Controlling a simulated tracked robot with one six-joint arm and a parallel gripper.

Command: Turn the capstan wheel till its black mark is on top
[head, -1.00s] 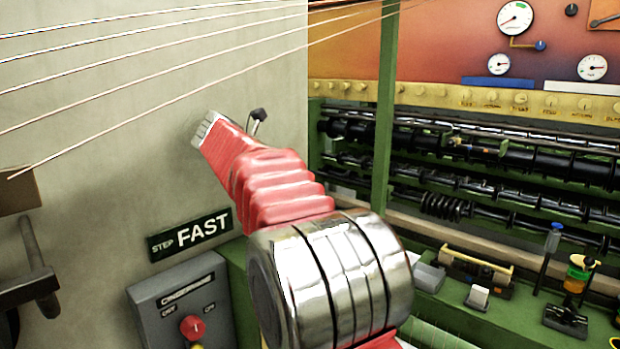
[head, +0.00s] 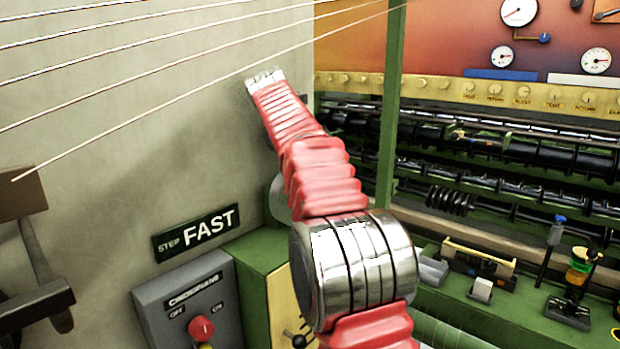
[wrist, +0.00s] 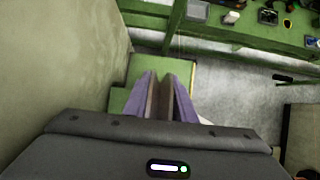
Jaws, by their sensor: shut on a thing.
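My red-sleeved arm rises through the middle of the head view, and its far end hides my gripper there. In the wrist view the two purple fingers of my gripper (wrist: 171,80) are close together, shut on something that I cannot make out. I cannot clearly identify the capstan wheel or its black mark in either view. A grey rounded part (head: 278,200) shows just left of my arm, above the green cabinet (head: 252,250); most of it is covered by the arm.
Several taut threads (head: 150,112) cross the upper left. A FAST sign (head: 197,233) and a grey switch box (head: 170,300) with a red knob (head: 201,329) stand at lower left. A green post (head: 392,120) and a machine with dark rollers (head: 500,150) fill the right.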

